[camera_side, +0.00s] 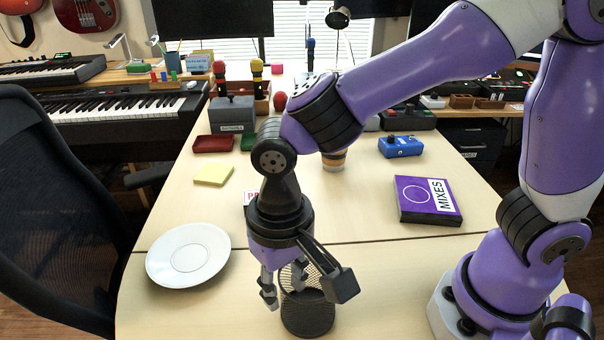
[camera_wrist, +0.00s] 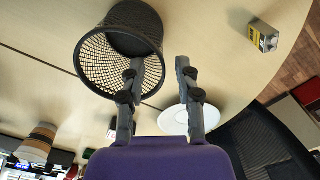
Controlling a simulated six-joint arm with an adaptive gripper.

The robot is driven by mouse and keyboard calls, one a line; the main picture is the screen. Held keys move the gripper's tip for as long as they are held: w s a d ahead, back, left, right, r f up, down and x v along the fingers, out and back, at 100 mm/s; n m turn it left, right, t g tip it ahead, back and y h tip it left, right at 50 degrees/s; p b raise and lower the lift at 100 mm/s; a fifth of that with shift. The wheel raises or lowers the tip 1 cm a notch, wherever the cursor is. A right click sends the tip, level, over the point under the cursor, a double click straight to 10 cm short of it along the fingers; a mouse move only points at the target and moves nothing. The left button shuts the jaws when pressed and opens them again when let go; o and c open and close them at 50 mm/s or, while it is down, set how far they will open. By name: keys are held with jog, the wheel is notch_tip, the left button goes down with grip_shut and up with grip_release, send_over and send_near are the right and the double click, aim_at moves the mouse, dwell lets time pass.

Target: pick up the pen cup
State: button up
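The pen cup (camera_side: 308,317) is a dark wire-mesh cup with a round rim, near the front edge of the table. In the wrist view the pen cup (camera_wrist: 92,62) shows its open mouth and looks empty. My gripper (camera_side: 285,293) is low at the cup, pointing down, with fingers apart. In the wrist view my gripper (camera_wrist: 159,64) has one finger overlapping the cup's mouth and the other outside, so the near wall seems to lie between them. I cannot tell whether either finger touches it. The arm and camera hide part of the cup.
A white plate (camera_side: 188,256) lies left of the cup. A purple MIXES box (camera_side: 428,200), a blue pedal (camera_side: 401,146) and a yellow note pad (camera_side: 213,174) lie farther back. A small grey box (camera_wrist: 263,36) shows in the wrist view.

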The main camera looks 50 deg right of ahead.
aim_at(288, 327)
jog(key=f, duration=0.5)
jog(key=shift+s+a+f, duration=0.15)
jog(key=shift+s+f, duration=0.1)
jog(key=shift+s, duration=0.05)
grip_shut()
